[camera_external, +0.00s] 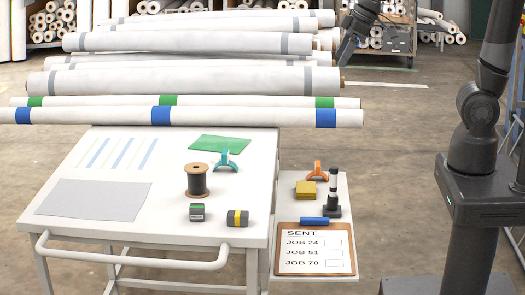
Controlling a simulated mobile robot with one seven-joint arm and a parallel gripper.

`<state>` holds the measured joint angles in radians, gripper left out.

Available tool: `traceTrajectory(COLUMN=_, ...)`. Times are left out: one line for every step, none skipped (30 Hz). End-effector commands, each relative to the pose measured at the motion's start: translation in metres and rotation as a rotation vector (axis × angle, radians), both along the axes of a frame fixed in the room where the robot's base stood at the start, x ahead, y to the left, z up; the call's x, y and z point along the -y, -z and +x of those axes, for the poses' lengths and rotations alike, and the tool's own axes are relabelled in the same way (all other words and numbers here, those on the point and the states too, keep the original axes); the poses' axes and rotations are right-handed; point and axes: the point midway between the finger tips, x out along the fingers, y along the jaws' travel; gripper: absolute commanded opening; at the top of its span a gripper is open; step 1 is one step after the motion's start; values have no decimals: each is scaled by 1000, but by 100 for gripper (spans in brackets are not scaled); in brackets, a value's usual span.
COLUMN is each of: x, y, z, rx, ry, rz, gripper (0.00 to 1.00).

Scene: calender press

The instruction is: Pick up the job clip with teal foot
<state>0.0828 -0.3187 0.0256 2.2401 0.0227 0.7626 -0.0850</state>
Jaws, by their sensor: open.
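A teal clip (226,160) stands on the white cart table, at the front edge of a green sheet (218,143). It has an arched lower part and a short upright top; its fine shape is too small to tell. A similar orange clip (317,171) stands on the small side shelf to the right. My gripper (344,56) hangs at the top, right of the stacked rolls, high above and well away from the teal clip. Its jaws are open, and nothing shows between them.
A wire spool (198,181), a small dark block (197,212) and a yellow-banded roll (237,218) stand near the teal clip. Long rolls (180,83) are stacked behind the table. The side shelf holds a yellow block (306,190), a black-and-white post (332,195) and a clipboard (315,249).

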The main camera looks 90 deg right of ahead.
Motion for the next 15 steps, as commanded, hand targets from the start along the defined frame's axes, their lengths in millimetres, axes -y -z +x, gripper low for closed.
traceTrajectory(x=4, y=6, z=18, rx=-10, ry=2, rz=-1, gripper=75)
traceTrajectory(x=6, y=8, z=28, rx=-11, ry=1, rz=-1, gripper=75)
traceTrajectory(x=9, y=13, z=41, rx=-16, ry=-1, rz=-2, gripper=75)
traceTrajectory(x=11, y=16, z=51, rx=-17, ry=0, rz=-3, gripper=75)
traceTrajectory(x=14, y=19, z=61, rx=-18, ry=-2, rz=-2, gripper=75)
traceTrajectory(x=17, y=25, z=74, rx=-23, ry=-2, rz=-2, gripper=75)
traceTrajectory(x=20, y=29, z=84, rx=-24, ry=-2, rz=-2, gripper=75)
traceTrajectory(x=22, y=34, z=93, rx=-25, ry=-3, rz=-3, gripper=75)
traceTrajectory(x=26, y=41, z=106, rx=-29, ry=-3, rz=-2, gripper=75)
traceTrajectory(x=28, y=46, z=116, rx=-31, ry=-3, rz=-2, gripper=75)
traceTrajectory(x=31, y=52, z=125, rx=-32, ry=-3, rz=-1, gripper=75)
traceTrajectory(x=35, y=60, z=137, rx=-35, ry=-4, rz=0, gripper=75)
traceTrajectory(x=38, y=67, z=146, rx=-37, ry=-4, rz=0, gripper=75)
traceTrajectory(x=42, y=73, z=156, rx=-38, ry=-4, rz=1, gripper=75)
traceTrajectory(x=46, y=83, z=167, rx=-41, ry=-4, rz=1, gripper=75)
